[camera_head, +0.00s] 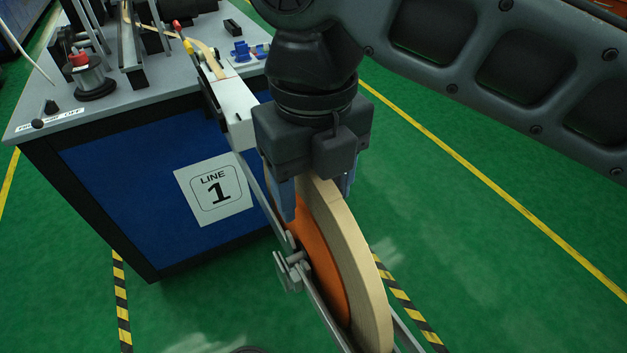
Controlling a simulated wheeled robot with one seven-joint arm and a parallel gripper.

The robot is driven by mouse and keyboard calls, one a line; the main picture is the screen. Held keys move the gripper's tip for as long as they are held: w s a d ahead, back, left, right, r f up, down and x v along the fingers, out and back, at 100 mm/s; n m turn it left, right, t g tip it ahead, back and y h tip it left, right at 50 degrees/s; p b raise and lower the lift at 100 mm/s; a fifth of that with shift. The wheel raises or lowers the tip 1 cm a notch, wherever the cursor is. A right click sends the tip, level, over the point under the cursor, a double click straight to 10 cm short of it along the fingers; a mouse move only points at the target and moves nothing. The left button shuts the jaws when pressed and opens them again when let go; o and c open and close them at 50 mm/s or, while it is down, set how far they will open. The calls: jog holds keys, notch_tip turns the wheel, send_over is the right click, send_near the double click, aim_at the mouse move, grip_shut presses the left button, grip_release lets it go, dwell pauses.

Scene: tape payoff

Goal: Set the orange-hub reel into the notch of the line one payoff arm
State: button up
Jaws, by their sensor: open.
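The orange-hub reel (322,268) stands upright, its wide tan tape rim (352,238) turned toward the right. My gripper (318,198) is above it, open, with one blue finger on each side of the reel's upper edge. Whether the fingers touch the reel cannot be told. The line one payoff arm (262,187) slopes down from the blue cabinet beside the orange face. A grey metal bracket (290,272) on it sits at the hub's centre, with a short shaft end showing there. The far side of the reel and any notch there are hidden.
The blue cabinet (130,190) with the LINE 1 sign (215,190) stands at left. Its grey top (120,108) holds a spindle with a red cap, rails and small blue parts. Striped tape (122,300) marks the green floor, which is clear at right.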

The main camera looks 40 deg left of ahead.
jog(key=shift+r+p, duration=0.3)
jog(key=shift+r, duration=3.65)
